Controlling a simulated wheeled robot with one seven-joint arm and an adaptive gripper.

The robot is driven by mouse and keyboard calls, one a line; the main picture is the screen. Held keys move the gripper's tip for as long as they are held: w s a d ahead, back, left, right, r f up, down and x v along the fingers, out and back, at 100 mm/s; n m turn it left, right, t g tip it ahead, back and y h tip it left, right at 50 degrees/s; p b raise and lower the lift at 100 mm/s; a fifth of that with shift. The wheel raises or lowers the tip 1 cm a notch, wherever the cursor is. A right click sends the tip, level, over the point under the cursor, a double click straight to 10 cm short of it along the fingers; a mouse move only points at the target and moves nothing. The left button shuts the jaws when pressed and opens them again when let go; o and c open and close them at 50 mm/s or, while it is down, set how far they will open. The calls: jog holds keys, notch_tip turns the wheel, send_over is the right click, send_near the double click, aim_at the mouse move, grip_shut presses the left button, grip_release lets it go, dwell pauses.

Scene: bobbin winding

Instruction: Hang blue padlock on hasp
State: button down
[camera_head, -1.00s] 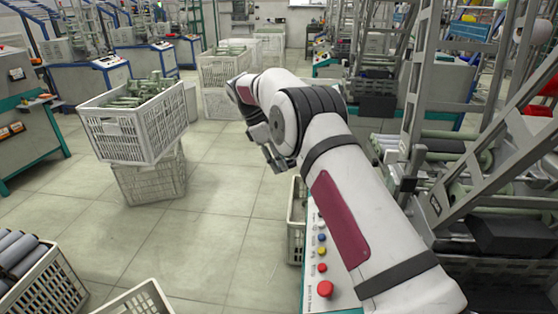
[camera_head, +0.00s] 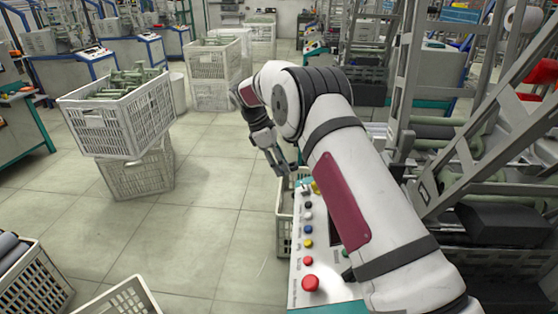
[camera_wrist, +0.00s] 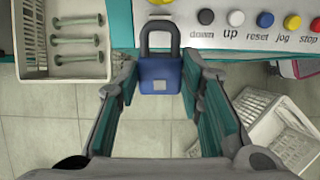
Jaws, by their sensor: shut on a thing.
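The blue padlock (camera_wrist: 160,76) is upright in the wrist view, its grey shackle at the top. My gripper (camera_wrist: 160,82) is shut on the padlock body, with a finger on each side. The shackle overlaps the lower edge of the white control panel (camera_wrist: 210,35) in the picture; I cannot tell whether they touch. In the head view my gripper (camera_head: 281,169) points down beside the far end of the panel (camera_head: 305,265). The padlock is too small to make out there. I cannot make out the hasp for sure in either view.
The panel carries several coloured buttons, including a red one (camera_head: 311,283). A white crate with bobbins (camera_wrist: 65,68) is at the wrist view's upper left. Another white crate (camera_wrist: 285,135) is at its lower right. Stacked crates (camera_head: 125,120) stand left; open floor lies between.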

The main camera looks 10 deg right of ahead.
jog(key=shift+d, duration=0.1)
jog(key=shift+d+f, duration=0.15)
jog(key=shift+f, duration=0.2)
jog(key=shift+s+d+f, duration=0.1)
jog(key=shift+f, duration=0.2)
jog(key=shift+d+f, duration=0.15)
jog(key=shift+f, duration=0.15)
jog(key=shift+s+d+f, duration=0.1)
jog(key=shift+d+f, duration=0.05)
jog(key=shift+f, duration=0.2)
jog(key=shift+d+f+b, duration=0.15)
jog(key=shift+f+b, duration=0.15)
jog(key=shift+s+d+f, duration=0.1)
jog(key=shift+f, duration=0.2)
jog(key=shift+d+f, duration=0.15)
jog(key=shift+f, duration=0.15)
jog(key=shift+s+d+f, duration=0.1)
jog(key=shift+d+f, duration=0.2)
jog(key=shift+f, duration=0.3)
